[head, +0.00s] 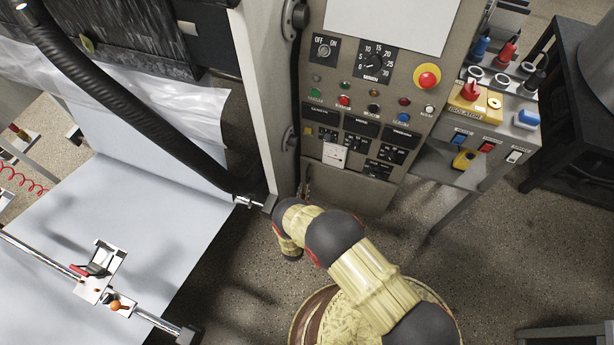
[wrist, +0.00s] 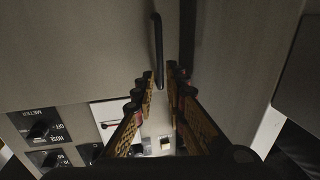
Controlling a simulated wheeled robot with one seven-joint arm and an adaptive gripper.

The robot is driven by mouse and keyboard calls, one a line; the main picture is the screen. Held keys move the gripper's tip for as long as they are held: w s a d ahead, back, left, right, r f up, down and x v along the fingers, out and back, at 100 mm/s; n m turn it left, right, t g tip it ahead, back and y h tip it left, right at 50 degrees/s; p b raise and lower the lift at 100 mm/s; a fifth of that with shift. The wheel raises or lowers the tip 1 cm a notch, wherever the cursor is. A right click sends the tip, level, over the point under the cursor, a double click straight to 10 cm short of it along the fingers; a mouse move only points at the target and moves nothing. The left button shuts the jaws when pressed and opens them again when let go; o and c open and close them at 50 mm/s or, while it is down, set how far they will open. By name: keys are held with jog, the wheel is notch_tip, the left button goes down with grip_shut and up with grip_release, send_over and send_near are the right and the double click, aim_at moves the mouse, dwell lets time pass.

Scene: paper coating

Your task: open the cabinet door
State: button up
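The handle's lower end shows in the gap between the fingertips. I cannot tell whether either finger touches it. In the head view, my wrist hides the gripper beside the cabinet's lower left edge.
The control panel (head: 372,95) carries buttons, knobs and switches. An isolator box (head: 480,105) stands at its right. A thick black hose (head: 125,100) and white paper sheet (head: 110,230) lie left of my arm.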

aim_at(307, 177)
jog(key=shift+w+d+b, duration=0.2)
jog(key=shift+w+b, duration=0.2)
jog(key=shift+w, duration=0.85)
jog(key=shift+w+d+b, duration=0.2)
jog(key=shift+w+b, duration=0.2)
jog(key=shift+w, duration=0.9)
jog(key=shift+w+d+b, duration=0.2)
jog(key=shift+w+b, duration=0.2)
jog(key=shift+w, duration=0.85)
grip_shut()
